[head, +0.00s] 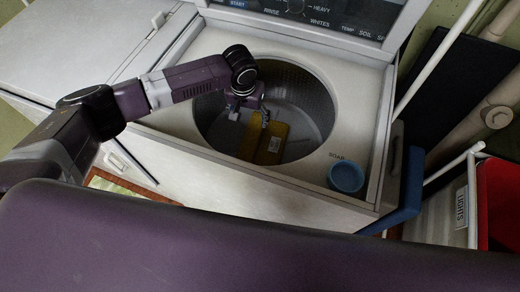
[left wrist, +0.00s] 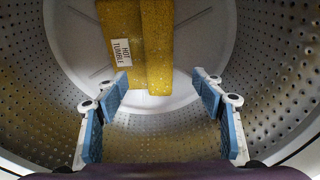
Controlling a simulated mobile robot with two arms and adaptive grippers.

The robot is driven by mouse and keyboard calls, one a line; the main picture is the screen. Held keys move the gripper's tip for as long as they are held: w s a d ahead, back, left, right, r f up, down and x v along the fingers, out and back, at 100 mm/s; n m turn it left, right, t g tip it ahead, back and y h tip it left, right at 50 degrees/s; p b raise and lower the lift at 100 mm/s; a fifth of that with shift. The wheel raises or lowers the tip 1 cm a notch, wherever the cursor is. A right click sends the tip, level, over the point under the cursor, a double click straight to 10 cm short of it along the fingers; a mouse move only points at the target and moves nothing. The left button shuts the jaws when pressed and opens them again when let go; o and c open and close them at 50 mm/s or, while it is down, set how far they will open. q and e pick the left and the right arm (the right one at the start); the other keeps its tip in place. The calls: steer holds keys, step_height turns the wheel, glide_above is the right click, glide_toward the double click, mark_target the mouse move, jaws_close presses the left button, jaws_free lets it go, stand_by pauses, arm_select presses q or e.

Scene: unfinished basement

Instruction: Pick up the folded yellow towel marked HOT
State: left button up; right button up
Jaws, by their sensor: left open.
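The folded yellow towel (head: 271,146) lies at the bottom of the washer drum (head: 318,110). In the left wrist view the towel (left wrist: 155,50) shows at the top centre, with a white label reading HOT TUMBLE (left wrist: 121,53). My left gripper (head: 249,112) reaches down into the drum above the towel. In the left wrist view its blue-padded fingers (left wrist: 163,92) are spread apart and empty, with the towel's near end beyond and between the tips. They look apart from the towel. My right gripper is not in view.
The drum's perforated wall (left wrist: 285,75) surrounds the gripper closely. A blue soap cup (head: 346,176) sits on the washer top (head: 225,160) at the right front. The control panel (head: 320,14) rises behind. A red bin (head: 497,200) and pipes stand at the right.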

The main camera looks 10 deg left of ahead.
arm_select(q)
steer(key=b, duration=0.3)
glide_above(252, 134)
steer(key=s, duration=0.2)
steer(key=f, duration=0.4)
steer(key=shift+w+a+f, duration=0.1)
steer(key=shift+w+f, duration=0.1)
steer(key=shift+w+f+p, duration=0.15)
steer(key=shift+w+f, duration=0.05)
steer(key=shift+f, duration=1)
steer(key=shift+w+f+p, duration=0.1)
steer(key=shift+w+f, duration=0.15)
steer(key=shift+f, duration=1)
steer(key=shift+w+f+p, duration=0.15)
steer(key=shift+w+f, duration=0.05)
steer(key=shift+f, duration=1)
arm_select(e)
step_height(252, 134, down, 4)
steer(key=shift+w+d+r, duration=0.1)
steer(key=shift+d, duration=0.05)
arm_select(q)
steer(key=shift+c, duration=0.2)
steer(key=c, duration=1.3)
steer(key=shift+c, duration=0.2)
steer(key=shift+r, duration=0.15)
